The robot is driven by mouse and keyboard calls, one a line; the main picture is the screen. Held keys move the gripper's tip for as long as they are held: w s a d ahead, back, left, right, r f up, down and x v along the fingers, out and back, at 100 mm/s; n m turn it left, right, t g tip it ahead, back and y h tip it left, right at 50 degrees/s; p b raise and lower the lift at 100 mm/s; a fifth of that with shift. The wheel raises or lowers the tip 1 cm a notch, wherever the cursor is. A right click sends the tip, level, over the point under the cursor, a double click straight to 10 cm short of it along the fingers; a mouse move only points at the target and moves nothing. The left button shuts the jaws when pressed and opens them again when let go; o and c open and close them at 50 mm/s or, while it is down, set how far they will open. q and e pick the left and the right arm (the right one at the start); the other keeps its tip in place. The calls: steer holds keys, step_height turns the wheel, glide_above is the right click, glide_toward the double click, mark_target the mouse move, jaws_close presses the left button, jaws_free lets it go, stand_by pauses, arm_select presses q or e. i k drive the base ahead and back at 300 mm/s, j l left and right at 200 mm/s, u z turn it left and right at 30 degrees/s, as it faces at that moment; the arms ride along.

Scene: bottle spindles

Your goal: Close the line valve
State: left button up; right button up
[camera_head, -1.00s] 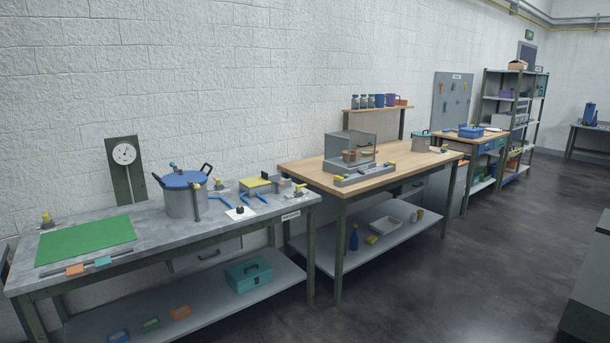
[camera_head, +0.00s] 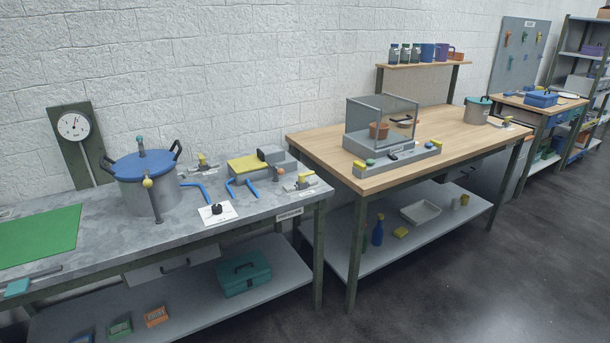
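I cannot tell for certain which fitting is the line valve. On the grey bench (camera_head: 90,262) at the left stand several small fittings right of the blue-lidded pot (camera_head: 147,190). They include a white plate with a black knob (camera_head: 217,212), a small yellow-handled fitting (camera_head: 300,182) near the bench's right end, and another yellow-topped fitting (camera_head: 204,165) by the wall. Blue bent pipes (camera_head: 240,184) lie between them, before a grey block with a yellow pad (camera_head: 250,164). Neither of my grippers is in view.
A wooden bench (camera_head: 460,145) with a clear-walled box (camera_head: 382,120) stands to the right. A dial gauge (camera_head: 73,126) stands behind the pot. A teal toolbox (camera_head: 243,273) sits on the lower shelf. The floor (camera_head: 450,290) in front is clear.

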mark_target(301, 177)
steer(key=i+l+u, duration=0.35)
steer(key=i, duration=0.35)
steer(key=i+l+u, duration=0.3)
steer(key=i+l, duration=0.35)
